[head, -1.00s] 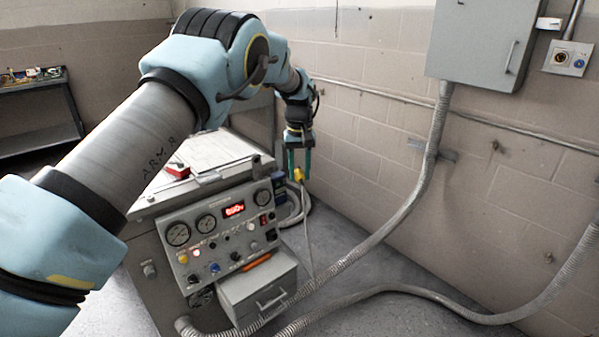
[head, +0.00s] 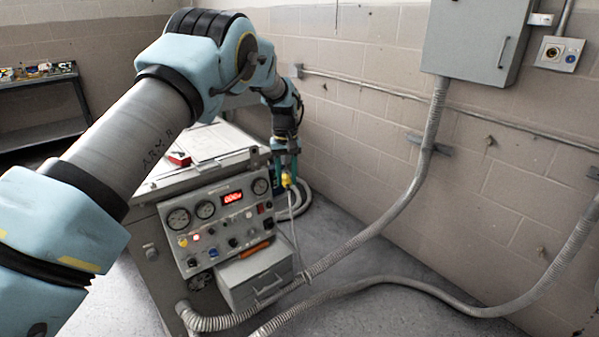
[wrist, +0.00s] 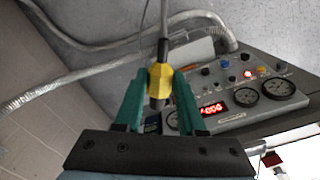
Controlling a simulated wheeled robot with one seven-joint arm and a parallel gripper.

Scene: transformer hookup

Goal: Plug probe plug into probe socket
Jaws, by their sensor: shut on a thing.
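My gripper (head: 286,168) has two green fingers, hangs to the right of the grey console and points down. It is shut on the yellow probe plug (head: 287,180), which has a dark end; a thin cable runs from it. In the wrist view the plug (wrist: 160,84) sits between the green fingers (wrist: 160,98). A wall plate (head: 559,54) at the upper right has a round socket and a blue fitting. I cannot tell whether that round socket is the probe socket. The plug is far from this plate.
The console (head: 217,222) has gauges, knobs and a lit red display, with a grey drawer box (head: 256,276) below. Ribbed conduits (head: 345,252) cross the floor and climb the wall to a grey cabinet (head: 474,38). Floor between console and wall is otherwise open.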

